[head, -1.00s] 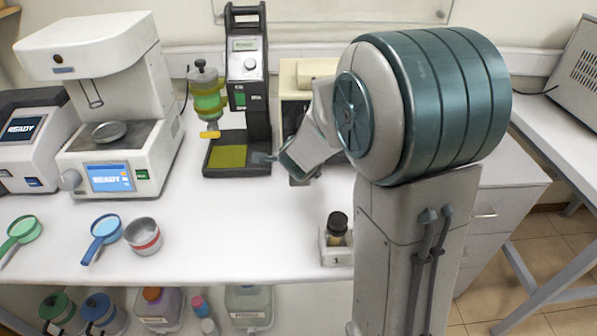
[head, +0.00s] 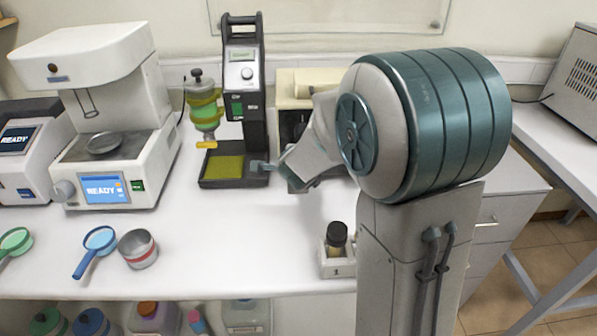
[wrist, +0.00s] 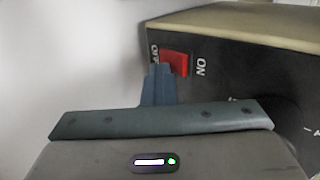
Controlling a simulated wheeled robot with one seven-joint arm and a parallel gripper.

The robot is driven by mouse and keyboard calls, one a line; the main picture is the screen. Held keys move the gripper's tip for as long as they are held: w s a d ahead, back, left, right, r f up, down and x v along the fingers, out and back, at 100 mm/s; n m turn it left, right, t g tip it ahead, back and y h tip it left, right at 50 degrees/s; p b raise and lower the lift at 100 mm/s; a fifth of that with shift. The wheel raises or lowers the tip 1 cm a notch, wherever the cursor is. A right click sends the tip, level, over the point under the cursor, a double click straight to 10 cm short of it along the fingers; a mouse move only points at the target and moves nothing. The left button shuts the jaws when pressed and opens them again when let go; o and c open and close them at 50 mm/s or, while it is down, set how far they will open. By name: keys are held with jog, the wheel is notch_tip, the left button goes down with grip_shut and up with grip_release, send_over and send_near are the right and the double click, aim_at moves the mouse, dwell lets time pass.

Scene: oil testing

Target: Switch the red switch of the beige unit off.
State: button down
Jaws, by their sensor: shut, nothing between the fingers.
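The beige unit (head: 287,101) stands at the back of the bench, mostly hidden behind my arm in the head view. In the wrist view its beige top (wrist: 250,25) and dark front panel (wrist: 240,75) show. The red switch (wrist: 175,62) sits on that panel between an OFF label on its left and an ON label on its right. I cannot tell which side of it is pressed in. My gripper (wrist: 157,72) is shut and empty, with its tips at the OFF-side end of the switch; contact is unclear. In the head view my gripper (head: 259,166) points left.
A tall black device (head: 243,80) with a green-yellow plate stands left of my gripper, close to it. A bottle in a white holder (head: 337,262) stands on the bench in front. Further left are a metal cup (head: 138,250) and white instruments. The middle front of the bench is clear.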

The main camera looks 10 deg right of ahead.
jog(key=shift+r, duration=0.1)
jog(key=shift+w+a+r+p, duration=0.1)
jog(key=shift+r+p, duration=0.7)
jog(key=shift+p, duration=0.05)
jog(key=shift+s, duration=0.4)
jog(key=s+f+p+v, duration=0.1)
jog(key=p+v, duration=0.4)
jog(key=v, duration=0.7)
jog(key=shift+s+r+p, duration=0.15)
jog(key=shift+s+p, duration=0.1)
jog(key=shift+p, duration=0.1)
